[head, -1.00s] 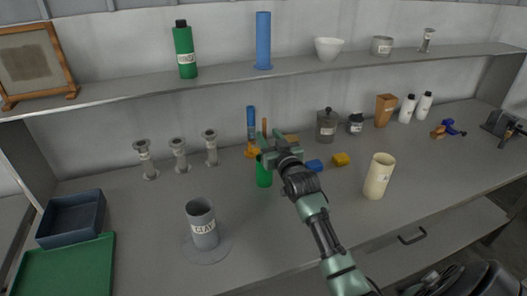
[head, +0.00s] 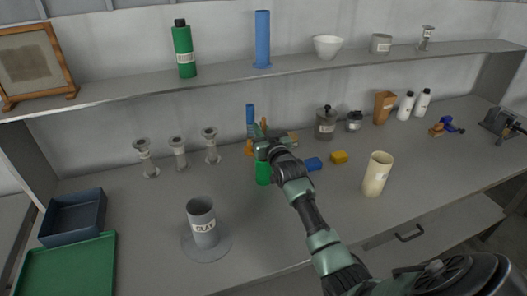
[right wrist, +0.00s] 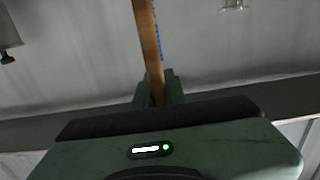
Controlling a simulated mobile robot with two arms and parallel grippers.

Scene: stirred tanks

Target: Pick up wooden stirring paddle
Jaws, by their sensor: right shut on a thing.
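The wooden stirring paddle (right wrist: 150,45) is a long brown stick that runs up from between my right gripper's fingers (right wrist: 157,90) in the right wrist view. In the head view only a short piece of the paddle (head: 264,122) shows above my right gripper (head: 264,146), which is shut on it. The paddle's lower end is hidden. A green cup (head: 263,174) stands directly below the gripper; whether the paddle's lower end is inside it cannot be seen. My left gripper is not in view.
A blue cylinder (head: 250,118) on an orange base stands just behind the gripper. The grey CLAY tank (head: 202,224) stands front left. A shelf (head: 120,92) runs above.

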